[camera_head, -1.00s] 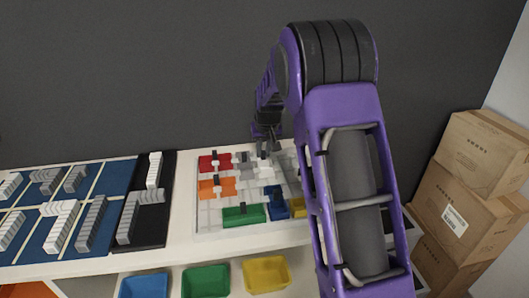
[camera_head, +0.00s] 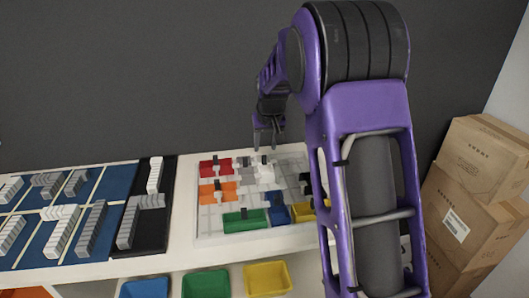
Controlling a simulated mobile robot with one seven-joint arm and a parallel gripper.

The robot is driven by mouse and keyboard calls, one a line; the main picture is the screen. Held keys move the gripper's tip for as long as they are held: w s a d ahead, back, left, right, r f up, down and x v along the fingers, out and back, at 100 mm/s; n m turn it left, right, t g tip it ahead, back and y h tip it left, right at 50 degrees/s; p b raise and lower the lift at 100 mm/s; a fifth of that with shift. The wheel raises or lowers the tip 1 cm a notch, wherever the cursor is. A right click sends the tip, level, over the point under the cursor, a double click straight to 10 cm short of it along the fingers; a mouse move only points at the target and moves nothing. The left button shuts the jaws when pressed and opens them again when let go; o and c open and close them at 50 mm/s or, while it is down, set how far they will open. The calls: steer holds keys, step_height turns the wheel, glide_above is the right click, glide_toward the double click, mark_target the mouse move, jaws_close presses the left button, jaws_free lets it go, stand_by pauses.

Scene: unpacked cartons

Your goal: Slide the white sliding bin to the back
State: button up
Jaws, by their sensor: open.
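The white sliding bin (camera_head: 264,173) sits on the light grid board (camera_head: 212,225) on the table, in the back row to the right of a red bin (camera_head: 214,166). My gripper (camera_head: 268,141) is open and empty. Its fingers point down and appear above and behind the white bin, near the board's back edge. A clear gap between the fingertips and the bin shows in the picture.
Orange (camera_head: 217,191), green (camera_head: 245,220), blue (camera_head: 277,208) and yellow (camera_head: 302,210) bins share the board. A black tray (camera_head: 151,228) and blue mat (camera_head: 101,218) lie left. My arm hides the board's right side. Cartons (camera_head: 484,205) stand at right.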

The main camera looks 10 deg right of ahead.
steer(key=v, duration=1.1)
steer(key=shift+r+p, duration=0.3)
steer(key=shift+r, duration=0.05)
steer(key=shift+s, duration=0.1)
